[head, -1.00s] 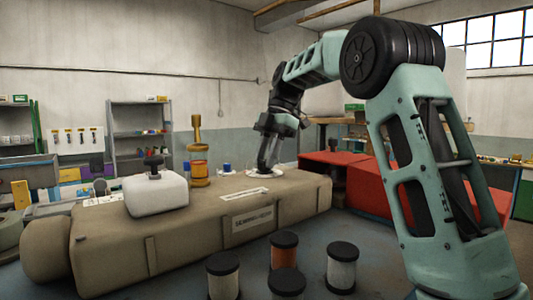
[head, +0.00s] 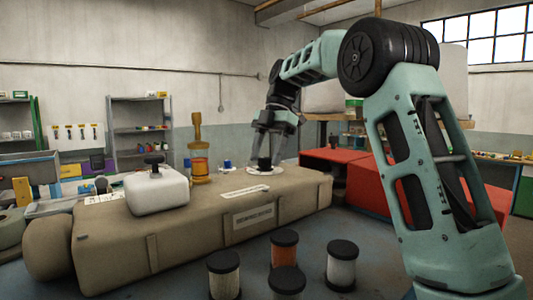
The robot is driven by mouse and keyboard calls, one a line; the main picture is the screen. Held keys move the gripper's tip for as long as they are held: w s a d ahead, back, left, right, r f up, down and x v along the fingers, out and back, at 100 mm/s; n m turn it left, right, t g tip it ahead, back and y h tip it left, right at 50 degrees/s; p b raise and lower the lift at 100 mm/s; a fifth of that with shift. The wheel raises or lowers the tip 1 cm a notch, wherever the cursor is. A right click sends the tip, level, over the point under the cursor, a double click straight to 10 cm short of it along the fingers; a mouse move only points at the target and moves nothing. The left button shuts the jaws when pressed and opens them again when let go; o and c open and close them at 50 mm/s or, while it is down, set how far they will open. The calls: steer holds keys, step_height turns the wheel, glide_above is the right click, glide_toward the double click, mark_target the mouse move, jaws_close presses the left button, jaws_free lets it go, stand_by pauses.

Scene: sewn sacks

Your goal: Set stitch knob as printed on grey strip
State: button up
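The stitch knob (head: 264,163) is a small black knob on a round white dial plate (head: 251,172), on top of the tan machine body at its far right end. My gripper (head: 269,156) is above it, fingers pointing down and spread, one to each side of the knob. I cannot tell whether a finger touches it. The knob's pointer and the dial marks are too small to read. A pale strip (head: 245,191) with print lies on the top in front of the dial; its print is not legible.
Several black-capped spools (head: 284,250) stand in front. Red boxes (head: 345,160) are to the right.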

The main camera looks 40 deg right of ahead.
steer(key=shift+r, duration=0.15)
steer(key=s+p+v, duration=0.1)
steer(key=p+v, duration=0.2)
steer(key=v, duration=0.8)
steer(key=shift+w+d+r, duration=0.2)
steer(key=shift+w+r, duration=0.15)
steer(key=shift+w, duration=0.15)
